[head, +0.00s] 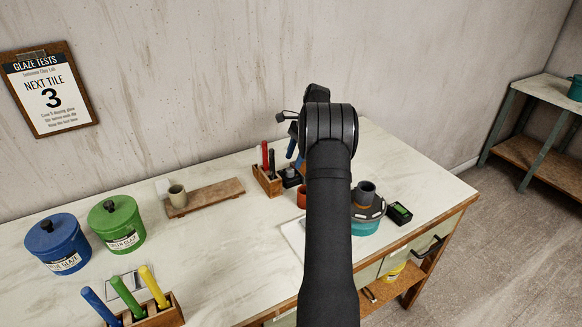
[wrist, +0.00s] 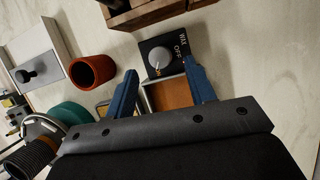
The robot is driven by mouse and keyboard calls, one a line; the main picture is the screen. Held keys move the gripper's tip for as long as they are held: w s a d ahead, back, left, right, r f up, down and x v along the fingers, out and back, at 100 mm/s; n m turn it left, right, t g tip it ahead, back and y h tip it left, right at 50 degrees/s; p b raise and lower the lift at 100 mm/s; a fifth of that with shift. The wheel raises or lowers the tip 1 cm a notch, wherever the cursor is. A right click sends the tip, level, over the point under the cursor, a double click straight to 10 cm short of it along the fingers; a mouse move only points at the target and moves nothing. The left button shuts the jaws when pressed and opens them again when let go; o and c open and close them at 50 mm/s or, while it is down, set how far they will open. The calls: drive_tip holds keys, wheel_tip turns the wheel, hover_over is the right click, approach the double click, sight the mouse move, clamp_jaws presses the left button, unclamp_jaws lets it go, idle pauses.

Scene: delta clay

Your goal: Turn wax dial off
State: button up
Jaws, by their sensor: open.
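The wax dial (wrist: 160,57) is a round grey knob on a small black box marked WAX and OFF, seen in the wrist view. A small pale-orange mark on the knob points to the lower left, away from the word OFF. My gripper (wrist: 160,67) is open, with one blue finger on each side of the dial box's lower part. I cannot tell whether the fingers touch it. In the head view the black dial box (head: 291,178) shows just below my gripper (head: 296,152), which my arm partly hides.
A red-brown cup (wrist: 92,72) stands left of the dial. A wooden holder with glaze tools (head: 268,180) is close by. A round teal-based device (head: 366,226) stands at the right. Green (head: 117,227) and blue (head: 58,246) glaze jars are far left.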

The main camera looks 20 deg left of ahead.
sight(290, 170)
drive_tip(key=shift+x, duration=2.05)
drive_tip(key=c, duration=1)
drive_tip(key=shift+o, duration=0.2)
